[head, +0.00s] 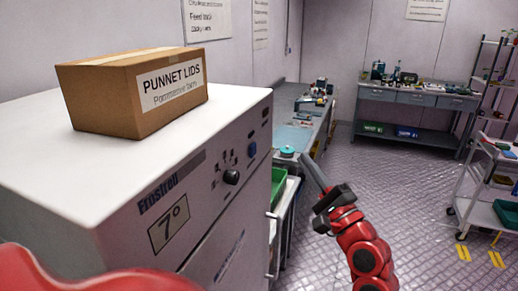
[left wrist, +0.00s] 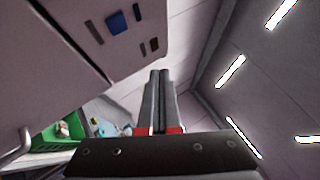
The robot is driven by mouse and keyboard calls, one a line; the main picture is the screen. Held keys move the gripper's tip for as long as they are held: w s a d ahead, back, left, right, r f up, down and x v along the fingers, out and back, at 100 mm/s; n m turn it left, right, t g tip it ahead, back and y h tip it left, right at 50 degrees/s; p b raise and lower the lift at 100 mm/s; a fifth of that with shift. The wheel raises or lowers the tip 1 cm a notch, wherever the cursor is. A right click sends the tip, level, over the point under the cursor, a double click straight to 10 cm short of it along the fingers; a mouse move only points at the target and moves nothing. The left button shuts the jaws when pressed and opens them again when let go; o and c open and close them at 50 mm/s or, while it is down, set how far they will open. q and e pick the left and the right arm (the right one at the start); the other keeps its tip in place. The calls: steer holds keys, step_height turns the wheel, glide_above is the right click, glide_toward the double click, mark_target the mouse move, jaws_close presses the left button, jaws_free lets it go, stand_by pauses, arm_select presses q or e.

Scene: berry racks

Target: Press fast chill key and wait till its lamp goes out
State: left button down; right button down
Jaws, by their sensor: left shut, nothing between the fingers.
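My right gripper is not in view.
A cardboard box labelled "PUNNET LIDS" (head: 118,98) sits on the chiller top. A bench (head: 318,118) and a green crate (head: 283,200) stand beyond the chiller. A grey workbench (head: 408,95) and a trolley (head: 478,215) stand further right. The floor between is clear.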

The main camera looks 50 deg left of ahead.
mark_target(253, 150)
arm_select(q)
steer(key=shift+a, duration=0.15)
steer(key=s+a+p, duration=0.2)
steer(key=s+a, duration=0.2)
steer(key=a, duration=0.3)
steer(key=shift+a+p, duration=0.3)
steer(key=shift+p, duration=0.1)
steer(key=shift+s, duration=0.1)
stand_by(1.6)
steer(key=shift+s+a+p, duration=0.2)
steer(key=shift+a+p, duration=0.15)
